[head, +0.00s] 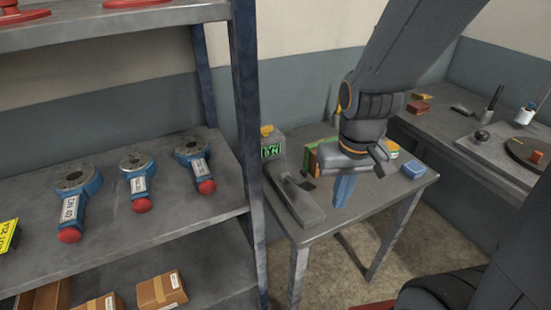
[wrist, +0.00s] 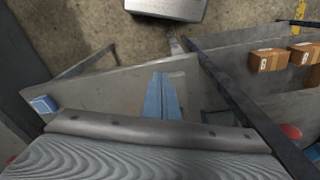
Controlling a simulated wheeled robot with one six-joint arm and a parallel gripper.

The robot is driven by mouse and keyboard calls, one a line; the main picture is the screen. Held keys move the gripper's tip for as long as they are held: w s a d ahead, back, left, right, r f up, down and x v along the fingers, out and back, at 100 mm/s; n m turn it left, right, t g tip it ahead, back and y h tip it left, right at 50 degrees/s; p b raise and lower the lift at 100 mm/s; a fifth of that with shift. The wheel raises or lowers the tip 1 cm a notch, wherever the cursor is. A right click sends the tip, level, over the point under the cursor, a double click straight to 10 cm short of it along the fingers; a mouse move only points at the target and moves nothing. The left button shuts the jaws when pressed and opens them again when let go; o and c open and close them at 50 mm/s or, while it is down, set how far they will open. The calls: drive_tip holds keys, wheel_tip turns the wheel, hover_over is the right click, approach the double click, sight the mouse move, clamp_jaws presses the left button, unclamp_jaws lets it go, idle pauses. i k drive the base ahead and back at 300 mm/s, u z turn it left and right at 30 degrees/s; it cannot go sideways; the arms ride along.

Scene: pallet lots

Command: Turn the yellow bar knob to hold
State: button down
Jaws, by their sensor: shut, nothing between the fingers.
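A small yellow part (head: 266,130), which may be the bar knob, sits on top of a grey device with a green display (head: 271,151) at the table's back left in the head view. It is too small to tell which way it points, and no "hold" mark can be read. My gripper (head: 343,190) is to the right of the device, above the table and apart from the yellow part. Its blue fingers are together and empty, pointing down. They also show in the wrist view (wrist: 162,98), where I cannot make out the yellow part.
A shelf rack (head: 252,130) stands close left of the table (head: 340,217), holding several blue tools with red ends. A blue box (head: 413,169) lies at the table's right; green and orange items stand behind my gripper. Another bench (head: 470,150) is at right.

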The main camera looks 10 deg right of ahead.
sight(265, 130)
drive_tip(key=u, duration=1.45)
drive_tip(key=k, duration=0.6)
drive_tip(key=z, duration=1.3)
drive_tip(key=i, duration=0.5)
